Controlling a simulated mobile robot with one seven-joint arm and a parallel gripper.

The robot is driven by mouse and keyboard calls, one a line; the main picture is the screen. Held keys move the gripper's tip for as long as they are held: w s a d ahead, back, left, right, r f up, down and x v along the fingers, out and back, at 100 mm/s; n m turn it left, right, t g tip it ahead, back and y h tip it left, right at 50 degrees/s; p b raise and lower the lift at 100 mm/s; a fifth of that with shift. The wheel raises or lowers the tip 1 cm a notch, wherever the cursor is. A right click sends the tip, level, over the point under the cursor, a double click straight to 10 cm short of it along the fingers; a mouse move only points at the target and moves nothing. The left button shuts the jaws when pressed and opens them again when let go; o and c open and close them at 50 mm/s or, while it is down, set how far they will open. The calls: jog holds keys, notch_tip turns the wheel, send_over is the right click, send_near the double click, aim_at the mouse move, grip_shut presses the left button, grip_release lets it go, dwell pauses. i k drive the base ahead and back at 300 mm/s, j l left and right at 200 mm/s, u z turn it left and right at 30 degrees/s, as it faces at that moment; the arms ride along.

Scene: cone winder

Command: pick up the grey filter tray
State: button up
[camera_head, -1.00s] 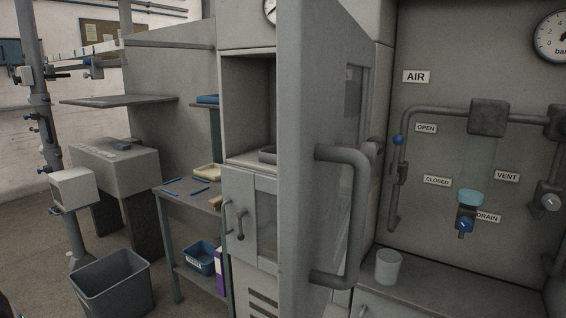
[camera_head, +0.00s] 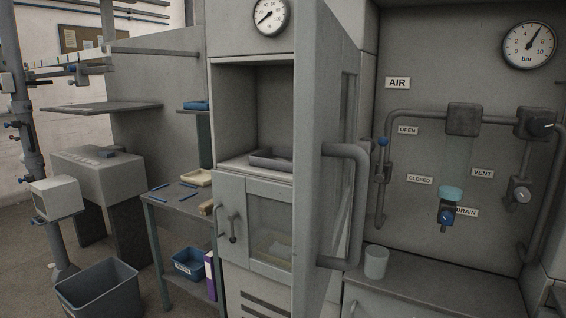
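A grey tray (camera_head: 269,160) lies on the floor of the open upper compartment (camera_head: 235,112) of the tall grey cabinet. Its right end is hidden behind the open cabinet door. I take it to be the grey filter tray, though no label shows on it. The door (camera_head: 318,60) stands swung open towards me, with a thick grey bar handle (camera_head: 362,205) on its right side. My gripper is not in view.
Below the compartment are closed lower doors (camera_head: 254,225). To the left is a workbench (camera_head: 180,205) with a cream tray (camera_head: 197,178); a blue bin (camera_head: 188,262) sits beneath. A grey waste bin (camera_head: 100,292) stands on the floor. Right, a cup (camera_head: 376,261) stands on a counter below pipes.

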aim_at(271, 158)
jog(key=i+j+z, duration=0.45)
jog(key=j, duration=0.3)
jog(key=i+j+z, duration=0.4)
jog(key=j, duration=0.5)
jog(key=i+j+z, duration=0.1)
jog(key=j+z, duration=0.35)
jog(key=j, duration=0.45)
jog(key=j+z, duration=0.4)
jog(key=j, duration=0.6)
jog(key=k+j+z, duration=0.1)
jog(key=j+z, duration=0.35)
jog(key=j, duration=0.55)
jog(key=i, duration=0.5)
